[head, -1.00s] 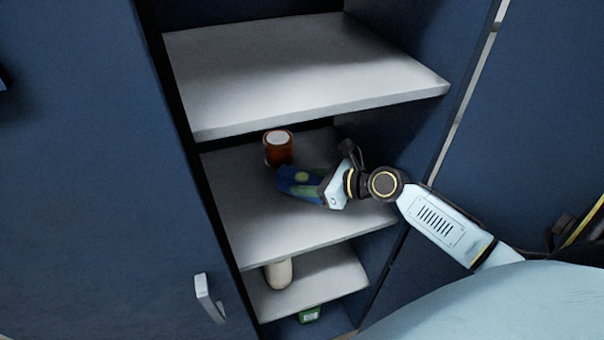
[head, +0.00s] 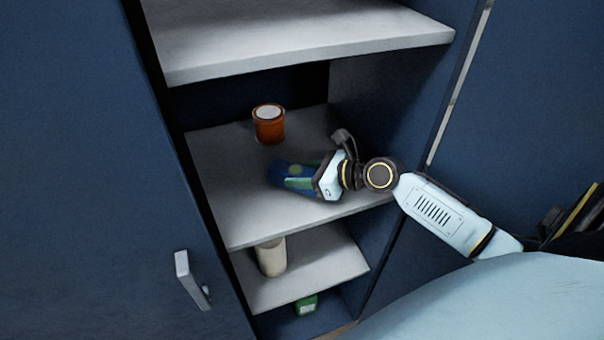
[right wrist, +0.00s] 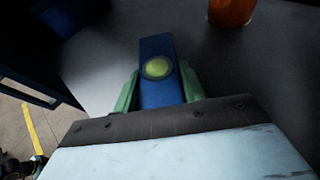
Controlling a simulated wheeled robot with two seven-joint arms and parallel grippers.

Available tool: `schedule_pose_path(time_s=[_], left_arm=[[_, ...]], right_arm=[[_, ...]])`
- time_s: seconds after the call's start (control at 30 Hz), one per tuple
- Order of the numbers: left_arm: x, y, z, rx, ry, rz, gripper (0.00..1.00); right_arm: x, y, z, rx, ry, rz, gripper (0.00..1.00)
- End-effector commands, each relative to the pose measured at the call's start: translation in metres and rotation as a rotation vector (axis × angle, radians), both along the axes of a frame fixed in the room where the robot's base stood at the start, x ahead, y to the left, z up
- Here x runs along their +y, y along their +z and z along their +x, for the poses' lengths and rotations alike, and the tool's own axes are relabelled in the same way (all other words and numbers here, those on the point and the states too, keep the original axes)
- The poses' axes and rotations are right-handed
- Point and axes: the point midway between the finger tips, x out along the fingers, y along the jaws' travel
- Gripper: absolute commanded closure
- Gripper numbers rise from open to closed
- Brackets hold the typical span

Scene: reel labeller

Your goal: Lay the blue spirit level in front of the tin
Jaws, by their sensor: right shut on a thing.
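The blue spirit level (head: 279,174) with its round yellow-green vial is at the middle shelf, in front of the tin in the head view. It also shows in the right wrist view (right wrist: 156,47). My right gripper (head: 300,178) is shut on it, with green fingers (right wrist: 158,88) on both sides. I cannot tell whether the level touches the shelf. The orange-brown tin (head: 269,128) with a pale lid stands upright farther back on the same shelf. Its lower part shows at the top of the right wrist view (right wrist: 231,10). My left gripper is not in view.
The middle shelf (head: 232,215) is clear to the left and front. An upper shelf (head: 300,40) hangs above. A lower shelf (head: 318,270) holds a cream cylinder (head: 271,257), and a green item (head: 306,304) lies below. A door with a handle (head: 190,278) stands at left.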

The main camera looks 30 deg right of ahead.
Motion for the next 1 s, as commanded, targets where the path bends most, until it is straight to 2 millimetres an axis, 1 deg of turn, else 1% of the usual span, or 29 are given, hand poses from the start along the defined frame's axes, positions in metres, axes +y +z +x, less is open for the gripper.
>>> schedule_pose_path(time_s=[0.1,0.33,0.93,0.97,1.0], left_arm=[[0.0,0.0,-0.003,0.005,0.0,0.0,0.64],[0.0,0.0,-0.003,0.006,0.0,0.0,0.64],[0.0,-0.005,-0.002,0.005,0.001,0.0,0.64],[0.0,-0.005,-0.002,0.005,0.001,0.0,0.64],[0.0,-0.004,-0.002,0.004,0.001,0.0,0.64]], right_arm=[[0.0,0.002,0.0,-0.002,-0.001,0.0,0.92],[0.0,0.001,0.0,-0.002,-0.001,0.0,0.92],[0.0,-0.011,0.0,-0.002,-0.001,0.0,0.92],[0.0,-0.011,0.0,-0.002,-0.001,0.0,0.57],[0.0,-0.011,0.0,-0.002,-0.001,0.0,0.52]])
